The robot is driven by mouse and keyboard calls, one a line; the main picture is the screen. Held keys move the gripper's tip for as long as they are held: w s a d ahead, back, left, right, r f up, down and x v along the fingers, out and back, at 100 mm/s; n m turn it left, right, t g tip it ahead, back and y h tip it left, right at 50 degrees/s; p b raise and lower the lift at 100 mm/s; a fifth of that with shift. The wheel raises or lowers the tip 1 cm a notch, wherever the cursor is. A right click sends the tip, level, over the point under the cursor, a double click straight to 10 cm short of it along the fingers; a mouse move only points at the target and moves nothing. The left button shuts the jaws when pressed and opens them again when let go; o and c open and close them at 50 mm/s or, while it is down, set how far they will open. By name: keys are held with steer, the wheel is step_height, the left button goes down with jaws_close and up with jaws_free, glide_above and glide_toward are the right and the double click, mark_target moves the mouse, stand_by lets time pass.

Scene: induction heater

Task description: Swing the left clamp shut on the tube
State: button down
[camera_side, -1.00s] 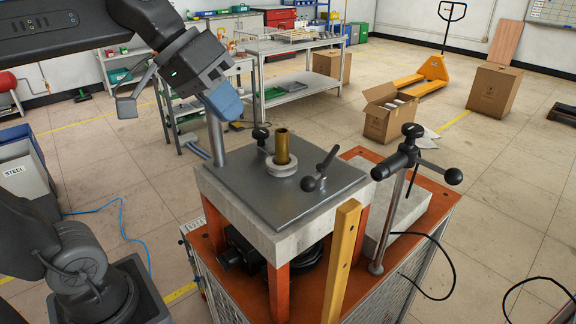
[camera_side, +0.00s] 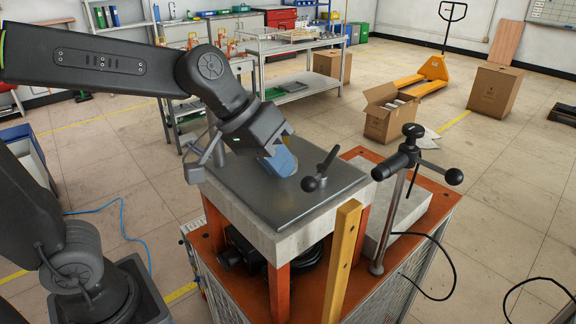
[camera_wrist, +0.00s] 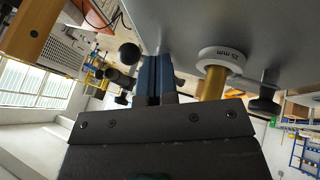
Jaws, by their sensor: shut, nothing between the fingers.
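My gripper (camera_side: 280,162) is over the grey plate (camera_side: 250,200) in the side view, its blue fingers shut and empty. The fingers also show in the wrist view (camera_wrist: 154,80). There the brass tube (camera_wrist: 214,84) stands in a white ring (camera_wrist: 222,60) marked 25 mm, to the right of the fingers with a visible gap. A dark clamp knob (camera_wrist: 264,104) on a grey stem, apparently the left clamp, is beyond the tube. In the side view my gripper hides that clamp and most of the tube. The right clamp (camera_side: 318,172) stands on the plate, right of my gripper.
A post with a black knobbed handle (camera_side: 410,150) stands right of the plate. A yellow upright bar (camera_side: 342,262) is at the front. Black cables hang at the right. Shelves, boxes and a yellow pallet truck (camera_side: 434,70) are farther back.

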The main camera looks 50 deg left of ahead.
mark_target(310, 181)
steer(key=shift+w+d+f, duration=0.15)
steer(key=shift+w+d, duration=0.05)
steer(key=shift+d, duration=0.6)
steer(key=shift+d+n+y, duration=0.3)
steer(key=shift+d+n, duration=0.15)
steer(key=shift+n, duration=0.25)
steer(key=shift+d+n+t+y, duration=0.4)
steer(key=shift+d+n, duration=0.1)
steer(key=shift+n, duration=0.3)
steer(key=d+n+y, duration=0.1)
steer(key=n, duration=0.2)
steer(key=shift+w+d+t+y, duration=0.2)
steer(key=shift+d+t+y, duration=0.1)
steer(key=shift+d+y, duration=0.1)
steer(key=n+y, duration=0.1)
steer(key=w+d+n+y, duration=0.1)
steer(key=n, duration=0.1)
steer(key=shift+w+d+n, duration=0.1)
steer(key=shift+d+n, duration=0.2)
steer(key=w+n+y, duration=0.1)
steer(key=w+d+n+y, duration=0.1)
steer(key=n, duration=0.1)
steer(key=shift+d+n+g, duration=0.2)
steer(key=shift+n+g, duration=0.1)
steer(key=shift+g, duration=0.1)
steer(key=shift+w+d, duration=0.1)
steer(key=shift+w, duration=0.05)
